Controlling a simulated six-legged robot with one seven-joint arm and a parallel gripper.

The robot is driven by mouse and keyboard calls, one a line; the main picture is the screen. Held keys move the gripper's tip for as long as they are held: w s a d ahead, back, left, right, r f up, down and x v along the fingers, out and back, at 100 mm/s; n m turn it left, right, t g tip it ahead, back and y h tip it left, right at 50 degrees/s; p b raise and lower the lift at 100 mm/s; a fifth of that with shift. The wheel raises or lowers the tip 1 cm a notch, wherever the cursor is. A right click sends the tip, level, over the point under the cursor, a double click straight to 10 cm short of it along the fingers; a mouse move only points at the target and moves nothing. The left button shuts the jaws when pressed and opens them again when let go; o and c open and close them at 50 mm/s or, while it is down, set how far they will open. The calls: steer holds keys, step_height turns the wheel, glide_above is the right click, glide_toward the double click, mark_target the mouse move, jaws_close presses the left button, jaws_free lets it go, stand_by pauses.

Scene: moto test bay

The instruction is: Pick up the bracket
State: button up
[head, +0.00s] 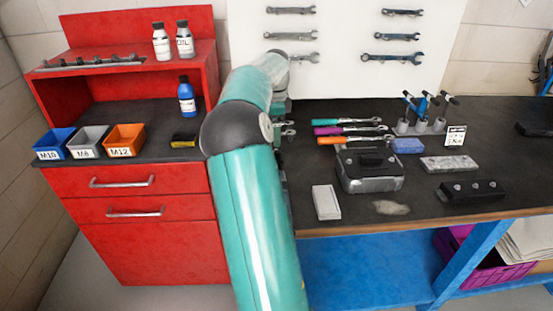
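No part is plainly recognisable as the bracket. A dark block with several light round spots (472,190) lies near the right front of the dark bench top and could be it, but I cannot tell for sure. My teal arm rises through the middle of the view and bends down again behind its own links. My gripper (286,130) is mostly hidden behind the arm, near the left end of the bench. Only small grey parts show there, and I cannot see whether it is open or shut. It is well apart from the dark block.
A grey-black case (369,170), a white box (326,202), a crumpled rag (391,208), a grey plate (449,164) and a blue block (408,146) lie on the bench (430,208). Coloured-handled tools (347,122) and a T-handle stand (421,126) are behind. Left is a red cabinet (150,240) with bins.

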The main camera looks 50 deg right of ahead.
step_height(320, 180, down, 4)
steer(key=shift+w+f, duration=0.1)
steer(key=shift+f, duration=0.15)
steer(key=f, duration=0.5)
steer(key=shift+d+f, duration=0.2)
steer(key=shift+f, duration=0.15)
steer(key=c, duration=1.1)
steer(key=shift+c, duration=0.5)
steer(key=shift+r, duration=0.15)
